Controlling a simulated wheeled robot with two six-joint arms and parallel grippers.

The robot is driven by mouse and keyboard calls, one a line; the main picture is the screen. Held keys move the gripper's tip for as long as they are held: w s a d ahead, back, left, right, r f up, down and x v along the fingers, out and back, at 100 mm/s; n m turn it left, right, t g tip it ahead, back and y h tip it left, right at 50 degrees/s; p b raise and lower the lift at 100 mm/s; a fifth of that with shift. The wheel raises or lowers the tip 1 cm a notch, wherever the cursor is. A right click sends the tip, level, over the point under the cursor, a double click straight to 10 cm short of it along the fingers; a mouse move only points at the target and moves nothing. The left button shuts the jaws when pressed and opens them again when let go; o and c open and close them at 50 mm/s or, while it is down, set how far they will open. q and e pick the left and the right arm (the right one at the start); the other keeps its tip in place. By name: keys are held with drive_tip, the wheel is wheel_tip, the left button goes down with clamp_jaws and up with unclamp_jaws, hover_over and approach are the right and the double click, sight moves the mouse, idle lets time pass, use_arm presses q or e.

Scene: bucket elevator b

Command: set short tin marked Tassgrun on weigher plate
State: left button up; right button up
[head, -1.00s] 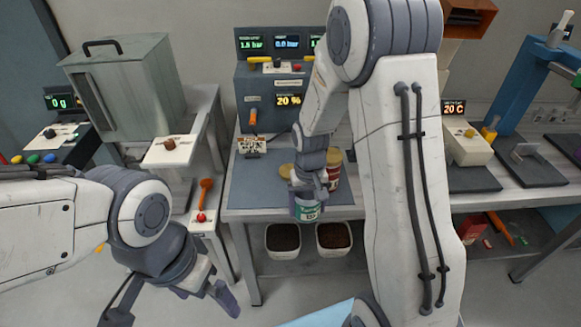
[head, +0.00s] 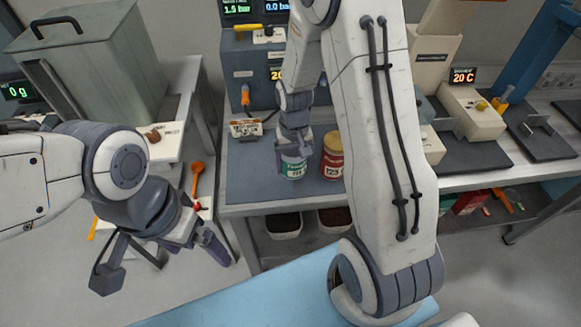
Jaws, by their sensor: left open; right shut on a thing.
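A short tin with a green and white label (head: 293,170) is held in my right gripper (head: 293,150), over the dark mat on the middle bench. Its label is too small to read surely, and I cannot tell whether its base touches the mat. My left gripper (head: 158,262) is open and empty, low in front of the left bench. A weigher readout (head: 18,90) showing 0 g is at the left edge. The weigher plate is not clearly visible; my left arm covers much of that area.
A red tin (head: 332,156) stands just right of the held tin. A large grey box with a handle (head: 90,60) stands on the left bench. Two dark-filled bins (head: 284,226) sit under the middle bench. A 20 C device (head: 470,110) stands at right.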

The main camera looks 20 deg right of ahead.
sight(294, 183)
drive_tip(key=shift+d+f, duration=0.1)
drive_tip(key=shift+f, duration=2.8)
drive_tip(key=shift+f, duration=0.15)
drive_tip(key=o, duration=1)
drive_tip(key=shift+c, duration=0.2)
